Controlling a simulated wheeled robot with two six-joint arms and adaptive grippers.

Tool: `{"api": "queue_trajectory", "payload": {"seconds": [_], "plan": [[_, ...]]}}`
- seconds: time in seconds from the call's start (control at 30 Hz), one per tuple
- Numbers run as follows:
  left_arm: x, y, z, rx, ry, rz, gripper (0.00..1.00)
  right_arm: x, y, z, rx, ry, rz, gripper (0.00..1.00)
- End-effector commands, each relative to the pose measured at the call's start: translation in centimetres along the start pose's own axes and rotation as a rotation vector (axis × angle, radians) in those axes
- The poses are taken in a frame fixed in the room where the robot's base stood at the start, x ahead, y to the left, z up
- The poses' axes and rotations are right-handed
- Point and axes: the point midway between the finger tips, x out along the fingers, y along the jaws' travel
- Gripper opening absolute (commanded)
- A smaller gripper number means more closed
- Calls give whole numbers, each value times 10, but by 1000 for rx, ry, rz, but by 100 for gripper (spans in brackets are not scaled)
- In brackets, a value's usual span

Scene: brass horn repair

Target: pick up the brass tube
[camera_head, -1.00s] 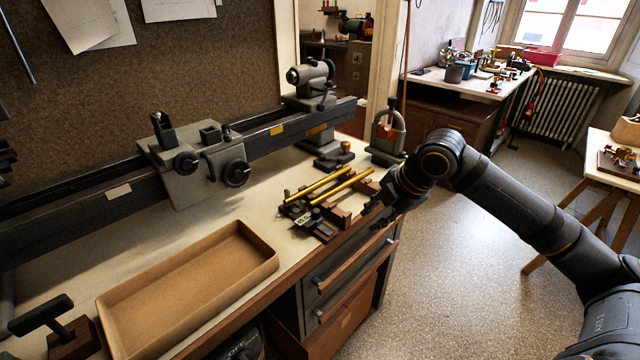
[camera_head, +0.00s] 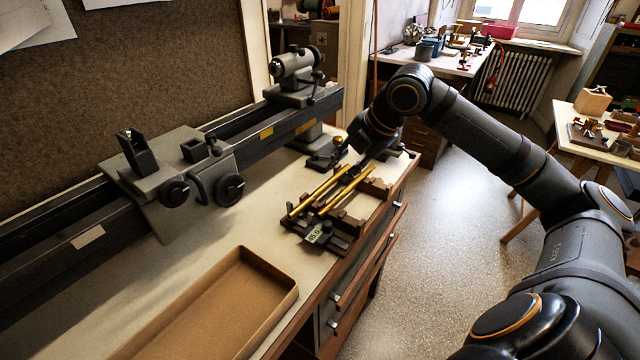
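Two slim brass tubes lie side by side on a dark wooden rack on the workbench: a left brass tube (camera_head: 314,196) and a right brass tube (camera_head: 346,191). A small label (camera_head: 317,233) is at the rack's near end. My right gripper (camera_head: 352,173) points down at the far part of the tubes, very close to the right one. Its fingers are small and dark here, so I cannot tell whether they are open or shut, or whether they touch a tube. My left gripper is out of view.
An empty tan tray (camera_head: 222,318) lies at the front of the bench. A long dark lathe (camera_head: 185,170) runs along the back. Bare benchtop (camera_head: 262,228) lies between lathe and rack. Drawers (camera_head: 362,275) are below the bench's right edge.

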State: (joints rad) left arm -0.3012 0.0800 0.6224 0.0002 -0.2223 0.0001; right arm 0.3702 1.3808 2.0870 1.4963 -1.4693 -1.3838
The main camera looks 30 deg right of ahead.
Motion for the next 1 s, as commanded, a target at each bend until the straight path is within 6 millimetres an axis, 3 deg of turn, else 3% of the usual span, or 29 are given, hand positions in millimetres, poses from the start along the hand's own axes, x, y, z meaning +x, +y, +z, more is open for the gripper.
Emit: {"api": "queue_trajectory", "payload": {"seconds": [0.2,0.47,0.8,1.0], "plan": [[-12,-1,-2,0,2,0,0,23,1,-1,2,5,0,26],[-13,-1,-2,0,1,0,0,32,0,0,2,3,0,26],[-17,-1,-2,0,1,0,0,76,-1,3,2,3,1,26],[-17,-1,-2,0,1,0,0,79,-2,4,0,-1,-1,26]]}}
